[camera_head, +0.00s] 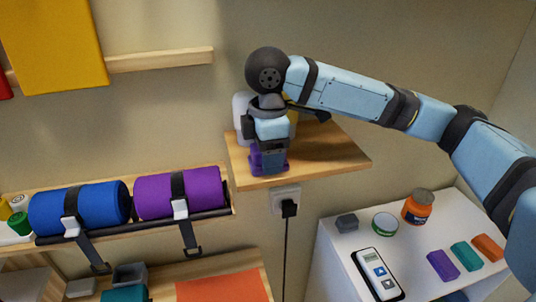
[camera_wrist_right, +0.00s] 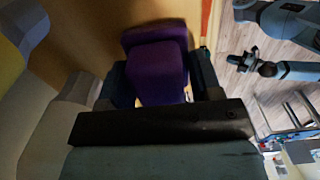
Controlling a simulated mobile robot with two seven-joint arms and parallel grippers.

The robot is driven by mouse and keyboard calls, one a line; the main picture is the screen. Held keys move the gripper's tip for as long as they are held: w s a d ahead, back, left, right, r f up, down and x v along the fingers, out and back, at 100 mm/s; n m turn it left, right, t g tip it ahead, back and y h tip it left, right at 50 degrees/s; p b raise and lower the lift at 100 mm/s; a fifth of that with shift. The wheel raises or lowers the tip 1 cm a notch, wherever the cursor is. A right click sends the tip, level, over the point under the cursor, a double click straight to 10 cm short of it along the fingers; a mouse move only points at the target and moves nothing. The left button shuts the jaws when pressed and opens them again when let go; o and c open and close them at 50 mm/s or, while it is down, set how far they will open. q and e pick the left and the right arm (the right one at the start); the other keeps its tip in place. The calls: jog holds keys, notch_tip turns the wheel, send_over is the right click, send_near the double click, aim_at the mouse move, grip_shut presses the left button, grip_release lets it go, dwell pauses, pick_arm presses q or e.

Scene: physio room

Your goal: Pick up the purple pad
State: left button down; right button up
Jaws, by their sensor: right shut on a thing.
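My right gripper (camera_head: 269,163) is low over the front of a small wooden wall shelf (camera_head: 340,150). It is shut on a purple pad (camera_head: 255,160), which shows on both sides of the fingers. In the right wrist view, the purple pad (camera_wrist_right: 158,75) sits between the dark fingers of my right gripper (camera_wrist_right: 160,92). More purple (camera_wrist_right: 155,32) shows just beyond it; I cannot tell if it is a separate piece. Whether the pad touches the shelf is hidden. Another small purple block (camera_head: 442,264) lies on the white table.
Pale containers (camera_head: 241,108) stand behind my right gripper on the shelf. A socket with a plug (camera_head: 287,205) is just below. Blue (camera_head: 95,207) and purple (camera_head: 205,192) rolls lie on a rack at left. The white table (camera_head: 335,262) holds an orange jar (camera_head: 418,208) and a handheld device (camera_head: 377,272).

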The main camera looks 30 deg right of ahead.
jog(key=shift+s+r, duration=0.15)
jog(key=shift+r, duration=0.35)
jog(key=r, duration=0.4)
jog(key=r+b, duration=0.1)
jog(key=r, duration=0.1)
jog(key=shift+s+a, duration=0.15)
jog(key=shift+s, duration=0.1)
jog(key=s+a, duration=0.2)
jog(key=s, duration=0.7)
jog(key=s+a+b, duration=0.1)
jog(key=s+a, duration=0.1)
jog(key=s, duration=0.7)
jog(key=shift+s+a, duration=0.25)
jog(key=shift+a, duration=0.1)
